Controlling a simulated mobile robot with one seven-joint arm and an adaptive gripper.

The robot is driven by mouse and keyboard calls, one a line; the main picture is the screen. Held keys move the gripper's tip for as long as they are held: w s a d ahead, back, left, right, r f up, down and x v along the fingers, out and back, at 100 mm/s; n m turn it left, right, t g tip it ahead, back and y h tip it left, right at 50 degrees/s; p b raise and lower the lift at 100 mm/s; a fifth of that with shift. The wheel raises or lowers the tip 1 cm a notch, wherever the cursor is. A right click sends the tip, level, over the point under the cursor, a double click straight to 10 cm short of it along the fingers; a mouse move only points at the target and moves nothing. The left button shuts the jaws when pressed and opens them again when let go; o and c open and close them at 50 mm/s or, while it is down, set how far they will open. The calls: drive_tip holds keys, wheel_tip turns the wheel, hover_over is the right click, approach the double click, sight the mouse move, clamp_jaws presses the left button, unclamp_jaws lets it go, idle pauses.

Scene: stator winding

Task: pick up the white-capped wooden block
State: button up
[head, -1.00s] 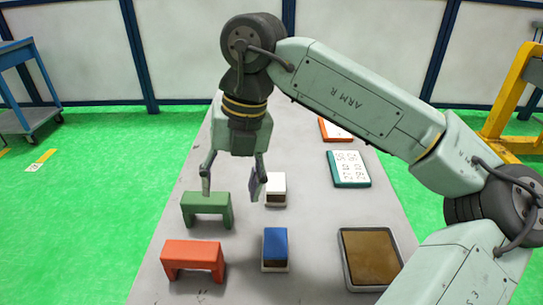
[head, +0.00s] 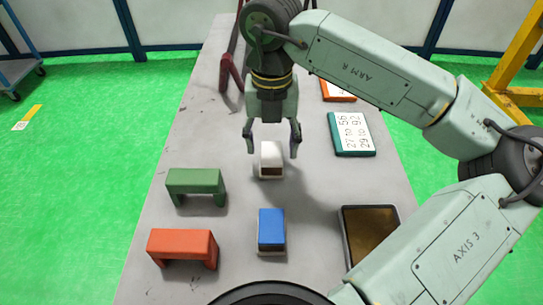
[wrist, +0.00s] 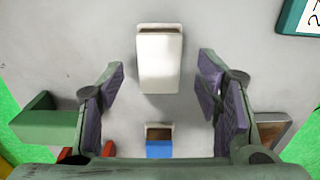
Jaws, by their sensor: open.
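The white-capped wooden block (head: 271,156) stands on the grey table (head: 225,130), near its middle, just below my gripper (head: 271,140). In the wrist view the white block (wrist: 160,62) lies ahead of and between the two open fingers. My gripper (wrist: 160,95) also shows in that view, with purple finger pads spread wide apart and nothing between them. In the head view the fingers appear to either side of the block, and the block's wooden part is mostly hidden.
A blue-capped block (head: 271,228) stands nearer the front. A green bridge piece (head: 195,182) and an orange one (head: 183,244) stand at left. A brown tray (head: 345,240) is at right, with a numbered teal card (head: 352,148) behind it. An orange card (head: 338,95) lies farther back.

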sight(272, 153)
drive_tip(key=shift+f+p, duration=0.3)
drive_tip(key=shift+f, duration=1.5)
drive_tip(key=c, duration=1.3)
drive_tip(key=shift+o, duration=0.2)
wheel_tip(272, 153, up, 10)
drive_tip(key=shift+r+b, duration=0.1)
drive_tip(key=shift+b, duration=0.75)
drive_tip(key=o, duration=0.6)
drive_tip(key=c, duration=0.5)
